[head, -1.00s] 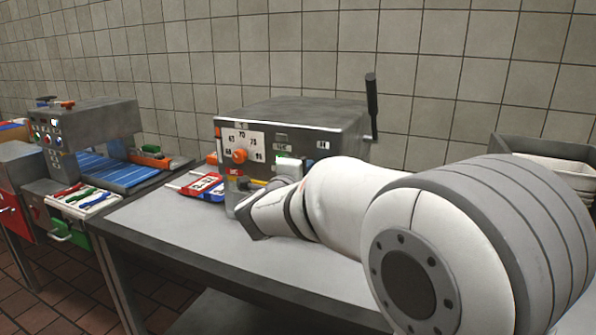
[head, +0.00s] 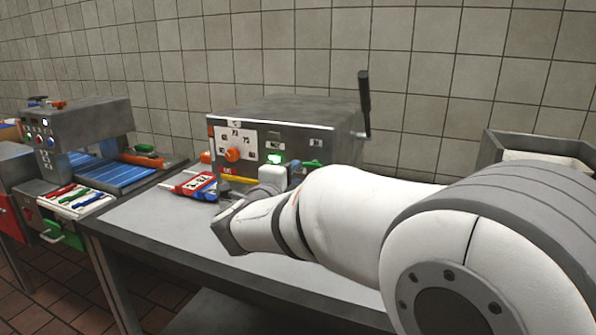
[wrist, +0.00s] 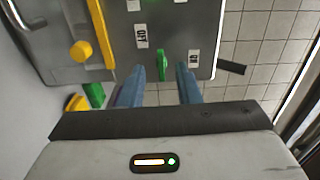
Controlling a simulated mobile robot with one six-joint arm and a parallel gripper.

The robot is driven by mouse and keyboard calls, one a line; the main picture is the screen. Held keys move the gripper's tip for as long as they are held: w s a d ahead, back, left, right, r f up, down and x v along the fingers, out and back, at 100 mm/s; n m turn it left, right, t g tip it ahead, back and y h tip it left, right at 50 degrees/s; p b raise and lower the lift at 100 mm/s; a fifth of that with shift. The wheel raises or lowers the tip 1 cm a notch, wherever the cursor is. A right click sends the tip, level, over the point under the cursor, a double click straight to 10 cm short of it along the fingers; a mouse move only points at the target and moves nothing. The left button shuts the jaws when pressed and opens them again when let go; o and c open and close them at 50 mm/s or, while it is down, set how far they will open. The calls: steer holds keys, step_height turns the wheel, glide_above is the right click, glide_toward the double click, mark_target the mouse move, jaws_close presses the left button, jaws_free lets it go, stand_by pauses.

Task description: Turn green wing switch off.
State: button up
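The grey machine (head: 290,115) stands on the table. In the wrist view its panel (wrist: 170,20) shows a green wing switch (wrist: 162,64), with an OFF label (wrist: 141,37) to its left and an ON label (wrist: 193,58) to its right. The green switch also shows in the head view (head: 312,164), just above my arm. My gripper (wrist: 159,78) is open, its two blue fingers one on each side of the switch, with gaps visible. I cannot tell whether either finger touches it.
An orange dial (head: 233,154) and a lit green lamp (head: 274,158) are on the machine's front. A black-handled lever (head: 365,95) rises at its right. A yellow knob (wrist: 80,50) and yellow bar (wrist: 98,30) lie left of the switch. Red and blue signs (head: 197,184) lie beside the machine.

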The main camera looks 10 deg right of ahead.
steer(key=shift+v, duration=1.45)
steer(key=s+a+n+g+y+p, duration=0.3)
steer(key=n+y+p, duration=0.4)
steer(key=n+y, duration=0.7)
steer(key=s+d+f+n+g+h+p, duration=0.1)
steer(key=s+d+f+n+g, duration=0.1)
steer(key=s, duration=0.5)
steer(key=s+d+f+n+g+h+p, duration=0.1)
steer(key=s+d+f+n+g+p, duration=0.1)
steer(key=s, duration=0.5)
steer(key=s+d+f+n+g+h+p, duration=0.2)
steer(key=s+d+f+n+g, duration=0.1)
steer(key=s+n+g, duration=0.2)
steer(key=shift+s+d+n, duration=0.4)
steer(key=shift+s+n, duration=0.4)
steer(key=shift+s, duration=0.45)
steer(key=shift+f, duration=0.15)
